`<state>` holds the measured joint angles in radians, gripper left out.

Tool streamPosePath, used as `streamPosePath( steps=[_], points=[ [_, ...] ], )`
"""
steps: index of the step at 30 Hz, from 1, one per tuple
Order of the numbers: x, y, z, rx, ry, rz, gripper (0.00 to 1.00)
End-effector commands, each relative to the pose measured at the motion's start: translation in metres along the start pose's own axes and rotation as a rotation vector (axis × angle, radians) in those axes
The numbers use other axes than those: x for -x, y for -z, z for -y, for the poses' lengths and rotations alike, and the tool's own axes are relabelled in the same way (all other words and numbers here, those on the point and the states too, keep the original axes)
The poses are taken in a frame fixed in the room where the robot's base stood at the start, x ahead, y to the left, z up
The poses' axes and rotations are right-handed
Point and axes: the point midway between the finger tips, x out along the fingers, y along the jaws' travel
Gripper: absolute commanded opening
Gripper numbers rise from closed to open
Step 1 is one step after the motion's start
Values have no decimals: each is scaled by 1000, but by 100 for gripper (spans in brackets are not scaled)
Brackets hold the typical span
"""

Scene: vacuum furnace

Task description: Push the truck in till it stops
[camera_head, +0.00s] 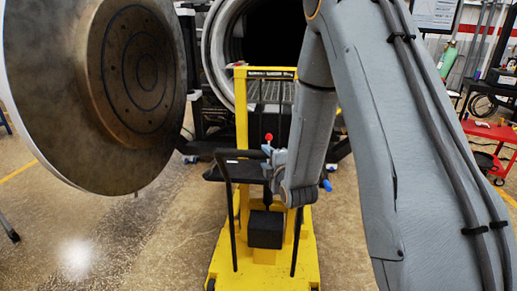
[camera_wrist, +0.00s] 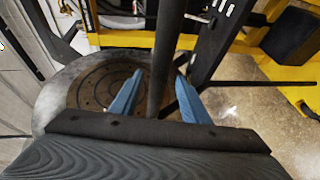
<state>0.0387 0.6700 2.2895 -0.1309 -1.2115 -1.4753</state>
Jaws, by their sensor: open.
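The yellow truck (camera_head: 241,110) stands in the middle of the head view, in front of the round furnace mouth (camera_head: 222,45). It has a yellow mast, a yellow base and black bars. How far it reaches into the furnace front is hidden by my arm and the mast. My gripper (camera_head: 277,162) is at the truck's near side, close below a red knob (camera_head: 268,138). In the wrist view my gripper (camera_wrist: 158,100) shows two blue fingers, open, with a dark bar (camera_wrist: 166,50) running between them. I cannot tell whether the fingers touch the bar.
The large round furnace door (camera_head: 60,90) hangs open at the left, close to the truck. A red cart (camera_head: 490,130) and a dark bench stand at the right. The floor (camera_head: 130,240) left of the truck's base is clear. My arm covers much of the right side.

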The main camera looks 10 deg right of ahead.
Motion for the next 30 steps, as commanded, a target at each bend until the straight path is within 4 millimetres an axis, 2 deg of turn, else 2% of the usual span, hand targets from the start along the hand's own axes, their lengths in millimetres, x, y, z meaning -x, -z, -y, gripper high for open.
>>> streamPosePath(
  steps=[5, 12, 16, 21, 28, 30],
  points=[
    [-16, -1, -2, -3, 1, 2, 42],
    [-53, -2, -1, -4, 3, 2, 42],
    [-68, -1, -1, -4, 2, 2, 42],
    [-76, 0, -1, -4, 3, 0, 42],
    [-76, 0, 0, -4, 3, 0, 42],
    [-76, 0, 0, -4, 3, 0, 30]
  ],
)
